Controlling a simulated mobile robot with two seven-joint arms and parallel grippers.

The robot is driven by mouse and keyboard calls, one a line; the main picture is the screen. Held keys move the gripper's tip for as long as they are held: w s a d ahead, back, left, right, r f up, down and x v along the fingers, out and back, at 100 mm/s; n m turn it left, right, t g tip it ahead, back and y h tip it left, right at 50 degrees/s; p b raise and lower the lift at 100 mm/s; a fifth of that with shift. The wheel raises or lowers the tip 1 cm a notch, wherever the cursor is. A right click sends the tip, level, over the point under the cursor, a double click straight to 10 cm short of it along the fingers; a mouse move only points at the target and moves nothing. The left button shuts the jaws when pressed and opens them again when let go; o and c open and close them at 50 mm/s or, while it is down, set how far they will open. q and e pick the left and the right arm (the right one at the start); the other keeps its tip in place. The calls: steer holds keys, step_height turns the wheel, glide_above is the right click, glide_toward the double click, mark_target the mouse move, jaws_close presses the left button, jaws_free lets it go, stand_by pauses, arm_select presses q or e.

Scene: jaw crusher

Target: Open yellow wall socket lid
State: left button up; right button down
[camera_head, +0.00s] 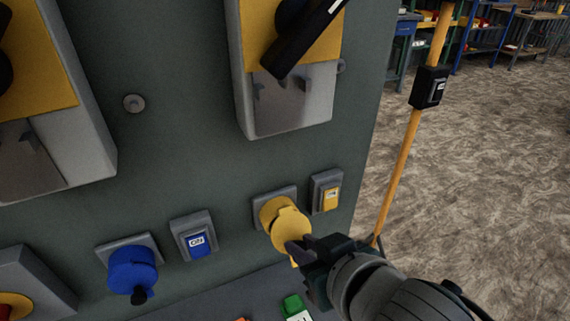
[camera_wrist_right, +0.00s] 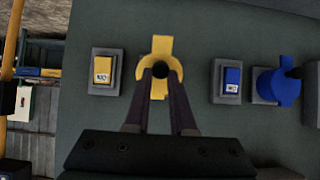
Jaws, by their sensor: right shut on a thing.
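The yellow wall socket (camera_head: 281,217) sits on a grey square plate low on the dark green panel, near its right edge. Its round lid lies flat over the socket front, as far as I can see. My right gripper (camera_head: 297,250) reaches in from the lower right and is shut at the lid's lower edge. In the right wrist view, the fingers (camera_wrist_right: 161,75) close around a small dark round piece in front of the yellow socket (camera_wrist_right: 159,48). The fingers hide part of the lid. My left gripper is not in view.
A yellow switch (camera_head: 330,198) sits just right of the socket. A blue switch (camera_head: 198,240) and a blue socket (camera_head: 133,270) are to the left. Grey-and-yellow boxes (camera_head: 290,105) stick out above. A yellow pole (camera_head: 405,155) stands right of the panel.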

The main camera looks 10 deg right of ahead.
steer(key=c, duration=0.7)
jaws_free()
steer(key=shift+c, duration=0.2)
steer(key=p+v, duration=0.3)
steer(key=v, duration=0.7)
steer(key=shift+f, duration=0.1)
